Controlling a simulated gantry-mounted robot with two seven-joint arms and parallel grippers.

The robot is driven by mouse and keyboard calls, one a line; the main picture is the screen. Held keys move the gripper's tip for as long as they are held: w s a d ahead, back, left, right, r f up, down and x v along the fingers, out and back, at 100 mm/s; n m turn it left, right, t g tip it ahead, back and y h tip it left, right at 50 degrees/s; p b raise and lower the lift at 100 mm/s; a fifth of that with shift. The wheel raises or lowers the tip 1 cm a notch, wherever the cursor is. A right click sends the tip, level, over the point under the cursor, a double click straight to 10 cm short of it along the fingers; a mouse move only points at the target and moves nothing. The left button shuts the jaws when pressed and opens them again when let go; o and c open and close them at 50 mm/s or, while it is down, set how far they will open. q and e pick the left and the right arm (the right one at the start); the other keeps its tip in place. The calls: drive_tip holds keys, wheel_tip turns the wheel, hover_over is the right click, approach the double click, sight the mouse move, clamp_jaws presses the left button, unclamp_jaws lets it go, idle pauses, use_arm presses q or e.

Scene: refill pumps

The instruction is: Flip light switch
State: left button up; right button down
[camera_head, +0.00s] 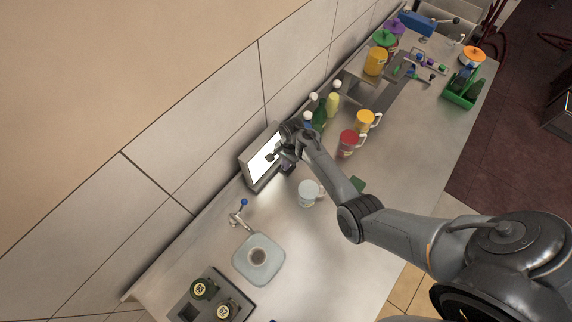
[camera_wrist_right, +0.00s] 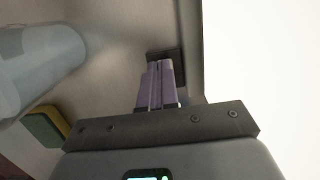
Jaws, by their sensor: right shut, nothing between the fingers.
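A bright lit panel (camera_head: 262,160) in a grey frame stands on the counter against the tiled wall in the head view. It also fills the right side of the right wrist view (camera_wrist_right: 262,70) as a glowing white face. My right gripper (camera_head: 287,166) is close in front of the panel's right part. In the wrist view its two purple fingers (camera_wrist_right: 158,66) are pressed together with nothing between them. A small dark block (camera_wrist_right: 178,62) shows just behind the fingertips beside the panel. I cannot tell whether it is the light switch or whether the fingers touch it. My left gripper is out of view.
A pale mug (camera_head: 308,193) stands on the counter near my right arm. A red mug (camera_head: 348,143), a yellow mug (camera_head: 364,121) and bottles (camera_head: 320,114) stand beyond the arm. A green sponge (camera_wrist_right: 44,124) lies near the gripper.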

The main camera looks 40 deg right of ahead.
drive_tip(key=shift+f, duration=0.45)
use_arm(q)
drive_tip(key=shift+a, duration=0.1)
use_arm(e)
drive_tip(key=shift+a, duration=0.1)
